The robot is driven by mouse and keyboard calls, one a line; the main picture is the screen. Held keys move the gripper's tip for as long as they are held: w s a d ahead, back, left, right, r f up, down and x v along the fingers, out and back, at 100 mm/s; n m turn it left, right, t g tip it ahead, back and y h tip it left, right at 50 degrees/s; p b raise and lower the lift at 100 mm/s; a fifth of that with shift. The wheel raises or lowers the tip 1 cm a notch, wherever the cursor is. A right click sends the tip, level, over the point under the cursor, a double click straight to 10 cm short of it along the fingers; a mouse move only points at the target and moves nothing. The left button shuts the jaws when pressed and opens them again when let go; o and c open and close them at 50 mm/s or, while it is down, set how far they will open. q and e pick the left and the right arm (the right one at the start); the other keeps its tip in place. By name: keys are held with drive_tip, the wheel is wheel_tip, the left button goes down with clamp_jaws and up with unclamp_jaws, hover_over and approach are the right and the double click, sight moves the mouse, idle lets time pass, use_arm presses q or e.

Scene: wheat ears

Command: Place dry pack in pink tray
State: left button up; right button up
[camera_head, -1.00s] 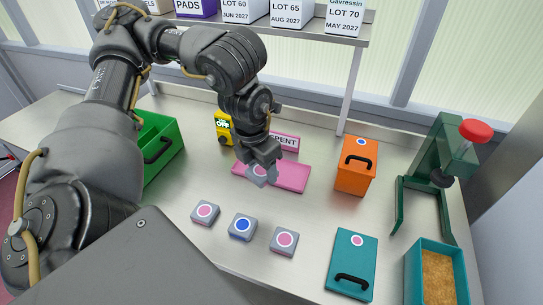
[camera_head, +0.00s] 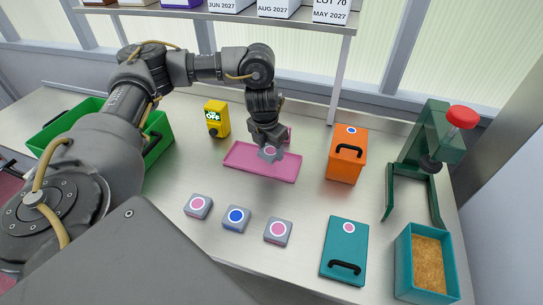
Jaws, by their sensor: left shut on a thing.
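The pink tray (camera_head: 237,161) lies flat in the middle of the bench. My left gripper (camera_head: 269,146) is shut on a small grey pack with a pink dot (camera_head: 270,154). The pack is at the far middle part of the pink tray; I cannot tell whether it touches the tray floor. Three similar grey packs sit in a row on the bench in front: one pink-dotted (camera_head: 198,206), one blue-dotted (camera_head: 236,218) and one pink-dotted (camera_head: 278,231). My right gripper is not in view.
An orange box (camera_head: 345,165) and a green press with a red knob (camera_head: 432,150) stand right. A teal lid (camera_head: 344,252) and a teal box of grain (camera_head: 405,270) are at front right. A yellow device reading OFF (camera_head: 216,118) and a green bin (camera_head: 158,133) are left.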

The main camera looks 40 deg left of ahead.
sight(270, 150)
use_arm(q)
drive_tip(key=shift+w+f, duration=0.25)
drive_tip(key=shift+f, duration=0.15)
wheel_tip(270, 150, down, 3)
drive_tip(key=shift+w+a+r, duration=0.1)
drive_tip(key=shift+f, duration=0.25)
drive_tip(key=o, duration=1)
drive_tip(key=shift+f, duration=0.15)
